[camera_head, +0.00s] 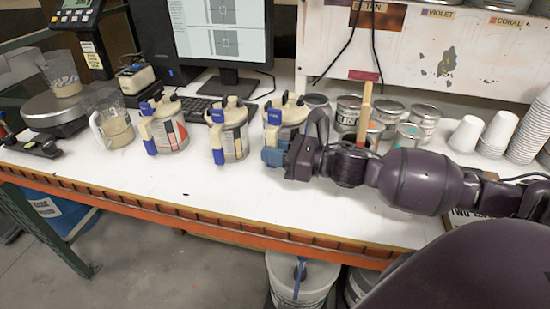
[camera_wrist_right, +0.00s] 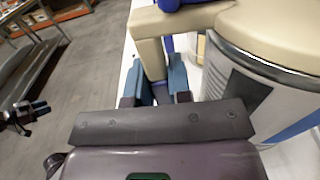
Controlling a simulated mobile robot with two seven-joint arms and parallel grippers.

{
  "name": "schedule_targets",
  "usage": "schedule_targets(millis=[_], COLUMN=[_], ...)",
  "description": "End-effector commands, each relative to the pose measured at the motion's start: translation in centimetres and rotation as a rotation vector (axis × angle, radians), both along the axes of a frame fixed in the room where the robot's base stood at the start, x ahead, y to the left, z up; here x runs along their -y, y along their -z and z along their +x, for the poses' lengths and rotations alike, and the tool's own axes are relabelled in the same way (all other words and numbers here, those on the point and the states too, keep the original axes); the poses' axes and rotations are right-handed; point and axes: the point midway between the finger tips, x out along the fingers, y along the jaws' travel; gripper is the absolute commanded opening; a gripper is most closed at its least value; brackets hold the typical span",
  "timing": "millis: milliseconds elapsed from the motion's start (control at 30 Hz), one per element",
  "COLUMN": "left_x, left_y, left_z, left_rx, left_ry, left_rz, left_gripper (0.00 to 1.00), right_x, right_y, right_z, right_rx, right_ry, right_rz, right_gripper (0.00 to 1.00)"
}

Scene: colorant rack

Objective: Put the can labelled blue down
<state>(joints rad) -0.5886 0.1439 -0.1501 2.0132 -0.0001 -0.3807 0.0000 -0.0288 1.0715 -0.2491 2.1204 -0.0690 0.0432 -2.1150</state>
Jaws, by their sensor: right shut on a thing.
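The can (camera_head: 286,118) that I take for the blue one has a cream lid, black knobs and a blue-and-cream handle. It is the rightmost of three similar cans in the head view. In the wrist view its grey side (camera_wrist_right: 236,92) shows a blue stripe; no label can be read. My right gripper (camera_head: 272,151) is at its handle, and in the wrist view the blue fingers (camera_wrist_right: 162,80) are shut on the cream handle. The can's base is hidden behind the gripper, so I cannot tell whether it touches the table.
Two similar cans, one with a red mark (camera_head: 168,124) and a middle one (camera_head: 232,132), stand to the left. Small metal tins (camera_head: 390,114) and paper cups (camera_head: 467,134) stand at the right. The white table (camera_head: 215,193) is clear in front, down to its orange edge.

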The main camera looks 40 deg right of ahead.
Motion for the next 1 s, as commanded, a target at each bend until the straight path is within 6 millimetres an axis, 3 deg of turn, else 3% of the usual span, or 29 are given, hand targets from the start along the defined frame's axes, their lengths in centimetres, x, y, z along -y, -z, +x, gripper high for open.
schedule_targets(millis=[200,600,1000], left_x=[0.1,0.0,0.1], left_y=[-0.2,0.3,0.1], left_z=[0.3,0.1,0.2], left_rx=[0.006,0.0,0.003], left_ry=[0.002,0.003,0.003], left_rz=[0.0,0.001,0.0], left_gripper=[0.4,0.4,0.4], right_x=[1.4,1.4,1.4], right_y=[-0.3,3.2,3.5], right_z=[1.3,1.3,1.3], right_rx=[0.007,0.004,0.006], right_ry=[-0.001,-0.002,-0.002], right_rz=[-0.003,-0.001,-0.002], right_gripper=[0.0,0.0,0.0])
